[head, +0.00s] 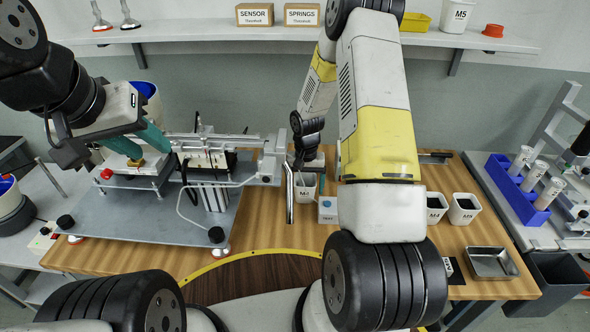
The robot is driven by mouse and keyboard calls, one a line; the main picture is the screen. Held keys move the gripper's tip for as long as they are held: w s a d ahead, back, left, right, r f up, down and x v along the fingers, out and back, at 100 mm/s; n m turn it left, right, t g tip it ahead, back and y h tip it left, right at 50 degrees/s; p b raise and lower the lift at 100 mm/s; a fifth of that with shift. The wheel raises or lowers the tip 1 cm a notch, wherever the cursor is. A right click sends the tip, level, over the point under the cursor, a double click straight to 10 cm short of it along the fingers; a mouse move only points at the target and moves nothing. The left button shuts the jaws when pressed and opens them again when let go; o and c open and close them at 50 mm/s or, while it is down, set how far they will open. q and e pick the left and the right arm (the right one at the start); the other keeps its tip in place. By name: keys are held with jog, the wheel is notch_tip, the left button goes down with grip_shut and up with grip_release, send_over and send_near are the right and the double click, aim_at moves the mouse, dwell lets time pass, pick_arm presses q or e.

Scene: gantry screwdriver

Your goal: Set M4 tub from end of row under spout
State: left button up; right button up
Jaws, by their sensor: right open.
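A white tub (306,189) with a dark label stands left of my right arm, just right of a hanging steel tube (289,192) that looks like the spout. Its label looks like M4 but is small. Two similar white tubs with dark contents, one (436,206) nearer my arm and one (465,207) at the right, stand right of the arm. My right gripper (311,162) is open, just above and behind the labelled tub; whether it touches is unclear. My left gripper (153,148), with teal fingers apart, is open above the fixture at the left.
The gantry fixture (120,215) fills the bench's left. A small white box (327,209) stands beside the labelled tub. A metal tray (490,263) lies at the front right. A blue rack (517,187) with white cylinders is farther right. The shelf (300,33) spans the back.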

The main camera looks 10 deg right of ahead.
notch_tip(320, 180, up, 11)
jog(key=shift+o, duration=0.6)
jog(key=shift+r, duration=0.15)
jog(key=d+f+m+t+y, duration=0.1)
jog(key=f+m+y, duration=0.1)
jog(key=m, duration=0.4)
jog(key=s+d+f+m+t+y, duration=0.1)
jog(key=f+m+y, duration=0.2)
jog(key=m+y, duration=0.1)
jog(key=d+f+m+y, duration=0.2)
jog(key=m+y, duration=0.2)
jog(key=m, duration=0.3)
jog(key=shift+s+f+m+t, duration=0.2)
jog(key=shift+f+m+t, duration=0.1)
jog(key=shift+t, duration=0.1)
jog(key=shift+w+a+f, duration=0.1)
jog(key=shift+a+f, duration=0.1)
jog(key=shift+f, duration=0.25)
jog(key=x, duration=0.7)
jog(key=shift+w+a+r, duration=0.15)
jog(key=shift+w+a, duration=0.1)
jog(key=c, duration=1.6)
